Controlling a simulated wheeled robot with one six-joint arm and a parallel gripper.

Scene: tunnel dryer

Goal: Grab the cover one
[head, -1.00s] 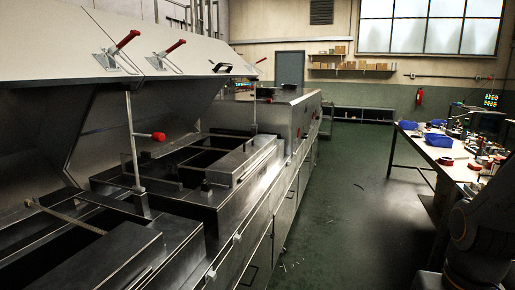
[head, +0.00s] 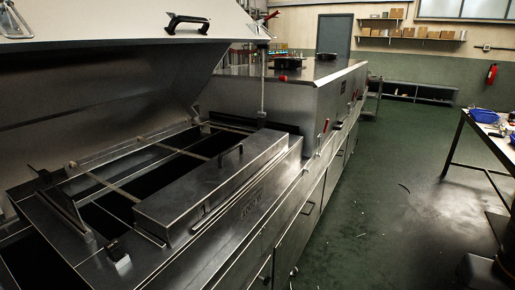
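In the head view, a long, box-shaped metal cover (head: 205,190) lies along the near side of the open dryer section. It has a dark arched handle (head: 231,155) on top. Beside it is a dark rectangular opening (head: 112,205), crossed by thin metal bars. I cannot read any number on the cover. My gripper is not in view.
A closed metal dryer section (head: 300,95) stands beyond the open one. A thin upright rod (head: 262,80) stands near the hood's right end. The green floor aisle (head: 400,190) right of the machine is clear. A workbench (head: 490,135) with blue bins is at the right edge.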

